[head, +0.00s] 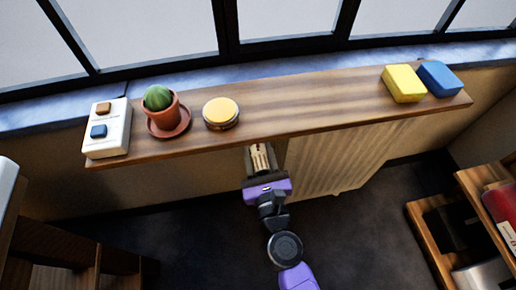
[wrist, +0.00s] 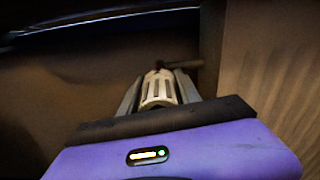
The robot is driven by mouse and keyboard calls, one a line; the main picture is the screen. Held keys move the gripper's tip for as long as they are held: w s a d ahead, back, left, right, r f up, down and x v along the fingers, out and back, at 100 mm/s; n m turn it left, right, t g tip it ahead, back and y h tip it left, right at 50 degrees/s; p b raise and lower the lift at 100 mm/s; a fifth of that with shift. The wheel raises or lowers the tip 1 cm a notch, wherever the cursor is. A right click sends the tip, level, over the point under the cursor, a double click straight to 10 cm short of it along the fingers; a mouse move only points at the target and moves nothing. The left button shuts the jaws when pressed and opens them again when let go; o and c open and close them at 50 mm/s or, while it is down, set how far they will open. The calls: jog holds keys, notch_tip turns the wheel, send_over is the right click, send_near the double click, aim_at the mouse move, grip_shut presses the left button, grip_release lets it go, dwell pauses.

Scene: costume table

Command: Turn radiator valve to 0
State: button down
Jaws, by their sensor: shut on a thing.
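The radiator valve (wrist: 158,91) is a white ribbed knob with a small red mark at its far end, seen in the wrist view. It also shows in the head view (head: 259,158), just under the shelf's front edge. My gripper (wrist: 157,100) has one finger on each side of the knob and is shut on it. In the head view my gripper (head: 262,165) reaches in from below. A pipe (wrist: 186,64) runs right from the valve's far end. The number the valve is set to cannot be read.
The ribbed radiator (head: 345,155) stands right of the valve. A wooden shelf (head: 300,105) overhangs both, carrying a white switch box (head: 108,128), a potted cactus (head: 160,108), a round tin (head: 221,113), and yellow (head: 403,83) and blue (head: 439,78) blocks. Wooden furniture (head: 425,240) stands at right.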

jog(key=n+p, duration=0.2)
jog(key=n, duration=0.3)
jog(key=shift+n, duration=0.3)
jog(key=n+p, duration=0.2)
jog(key=n, duration=0.4)
jog(key=shift+p, duration=0.4)
jog(key=n+p, duration=0.2)
jog(key=n, duration=0.3)
jog(key=shift+n, duration=0.4)
jog(key=n+p, duration=0.2)
jog(key=n, duration=0.1)
jog(key=shift+f+n+p, duration=0.1)
jog(key=shift+n+p, duration=0.35)
jog(key=shift+n, duration=0.95)
jog(key=shift+a, duration=0.1)
jog(key=c, duration=0.9)
grip_release()
jog(key=shift+o, duration=0.2)
